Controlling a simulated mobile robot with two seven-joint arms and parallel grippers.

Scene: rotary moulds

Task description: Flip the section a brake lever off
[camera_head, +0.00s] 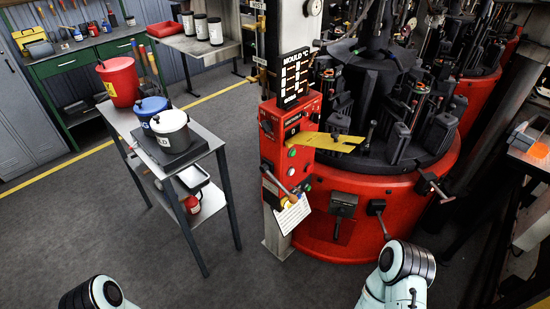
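The red round mould machine (350,235) stands right of centre, with dark moulds on top. Its red control panel (267,150) stands at its left, with buttons and a grey lever (275,181) angled down to the right. On the machine's red side are a grey box with a hanging handle (343,207), a black lever (378,210) slanting down, and another dark lever (433,185) farther right. I cannot read which one is the section a brake lever. Only links of my two arms show at the bottom edge; neither gripper can be seen.
A small metal cart (209,143) with a red bucket (120,80), a blue-lidded pot (149,108) and a white pot (171,130) stands left of the machine. A yellow plate (325,142) juts out beside the panel. Grey floor (130,235) is clear in front of the cart.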

